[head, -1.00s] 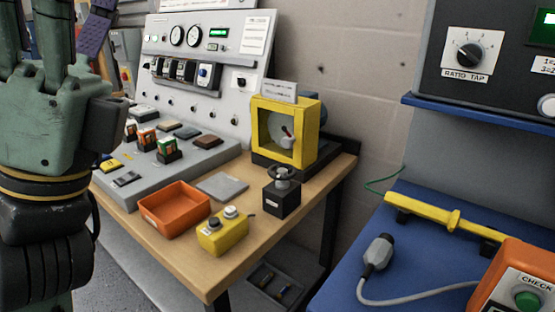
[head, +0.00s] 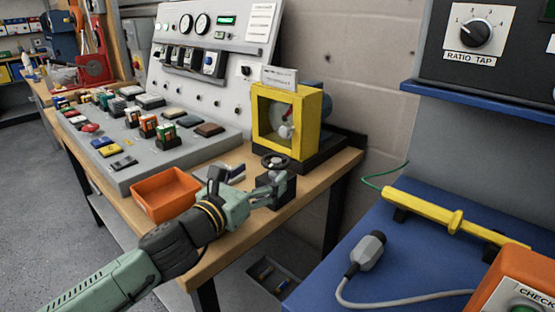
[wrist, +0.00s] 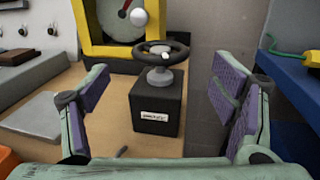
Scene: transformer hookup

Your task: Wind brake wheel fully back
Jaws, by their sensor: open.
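The brake wheel (head: 274,162) is a small dark handwheel with a grey hub on a black box (head: 284,197) near the bench's right front edge. In the wrist view the wheel (wrist: 161,54) sits upright on its labelled black box (wrist: 157,105), ahead of my gripper. My gripper (head: 250,184) is open and empty, in front of the box. In the wrist view its purple-padded fingers (wrist: 165,88) stand left and right of the box, with gaps on both sides. The wheel lies beyond the fingers, and I see no contact with it.
A yellow-framed dial (head: 289,121) with a red pointer stands just behind the wheel. An orange tray (head: 165,194) lies left of my gripper. The grey control panel (head: 222,30) fills the bench's back. A blue bench (head: 395,265) with a yellow bar (head: 445,212) is at the right.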

